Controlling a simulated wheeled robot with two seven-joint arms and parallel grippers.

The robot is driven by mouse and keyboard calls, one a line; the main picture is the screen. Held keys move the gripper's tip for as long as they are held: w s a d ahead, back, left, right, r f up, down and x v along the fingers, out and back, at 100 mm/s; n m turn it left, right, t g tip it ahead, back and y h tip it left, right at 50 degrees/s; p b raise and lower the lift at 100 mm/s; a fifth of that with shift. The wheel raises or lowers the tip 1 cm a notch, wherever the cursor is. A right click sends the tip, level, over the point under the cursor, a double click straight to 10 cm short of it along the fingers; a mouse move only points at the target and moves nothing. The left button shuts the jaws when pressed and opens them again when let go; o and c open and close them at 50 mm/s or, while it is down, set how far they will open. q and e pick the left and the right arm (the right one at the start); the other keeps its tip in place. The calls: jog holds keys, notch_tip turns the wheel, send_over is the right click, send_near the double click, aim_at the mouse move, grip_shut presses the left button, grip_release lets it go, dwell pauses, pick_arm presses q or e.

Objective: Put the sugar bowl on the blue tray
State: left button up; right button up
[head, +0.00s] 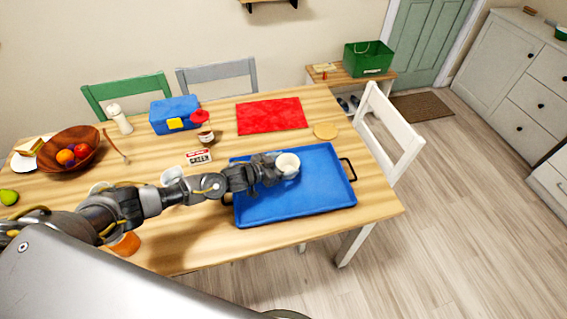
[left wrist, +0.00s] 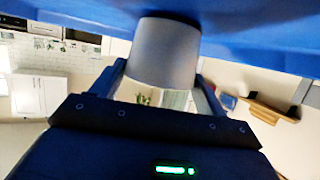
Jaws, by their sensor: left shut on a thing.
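The sugar bowl (head: 288,164) is a small white round vessel, and in the left wrist view it shows as a pale cylinder (left wrist: 165,52). My left gripper (head: 275,168) is shut on it, with a finger on each side in the left wrist view. The bowl is over the upper middle part of the blue tray (head: 305,200), which has dark handles at its ends. In the left wrist view the tray (left wrist: 255,45) fills the top, right against the bowl's end; I cannot tell whether they touch. My right gripper is not in view.
The rest of the tray looks empty. A sign (head: 199,157), a jar (head: 205,137) and a round coaster (head: 326,131) are near it on the wooden table. Behind are a red mat (head: 272,115) and a blue box (head: 172,113). A white chair (head: 392,130) stands at the right.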

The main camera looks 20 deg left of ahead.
pick_arm(q)
jog(key=shift+f, duration=0.15)
jog(key=shift+f, duration=0.15)
jog(key=o, duration=1.1)
jog(key=shift+r, duration=0.2)
jog(key=b+v, duration=0.1)
jog(key=v, duration=1)
jog(key=shift+a+f, duration=0.1)
jog(key=shift+s+a+r, duration=0.25)
jog(key=shift+s+r, duration=0.05)
jog(key=shift+s, duration=0.05)
